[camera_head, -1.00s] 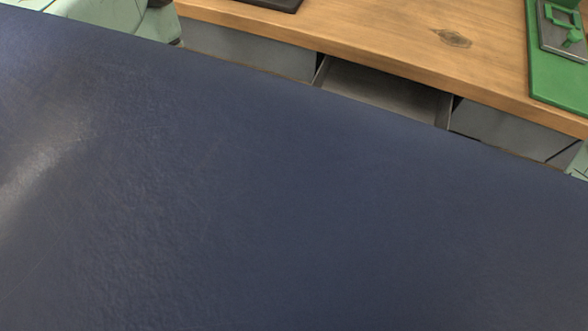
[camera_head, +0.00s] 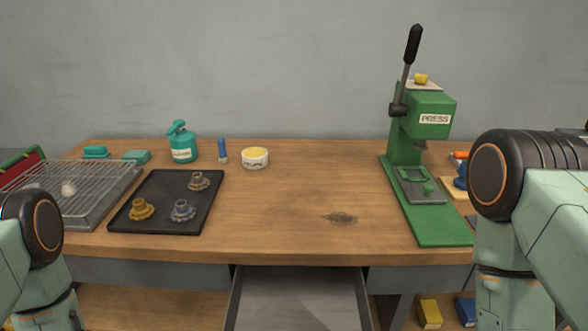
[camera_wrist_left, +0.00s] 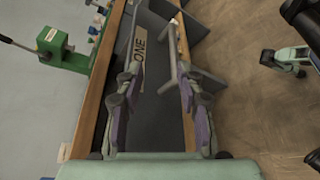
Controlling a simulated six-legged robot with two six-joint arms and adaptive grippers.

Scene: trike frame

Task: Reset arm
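My left gripper (camera_wrist_left: 158,85) shows in the left wrist view with its two purple-padded fingers spread apart and no object clearly held between them. Beyond the fingers is a grey drawer or bin with a pale label (camera_wrist_left: 138,58) reading "ONE", partly hidden, and a pale bar (camera_wrist_left: 170,55). I cannot tell whether the fingers touch either. In the head view, parts of my arms show at the left and right edges, but both grippers are out of that picture. My right gripper is not in view.
The wooden bench (camera_head: 285,215) has an open grey drawer (camera_head: 300,295) at its front. A black tray (camera_head: 160,215) holds three gear-like parts. The bench middle is clear.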

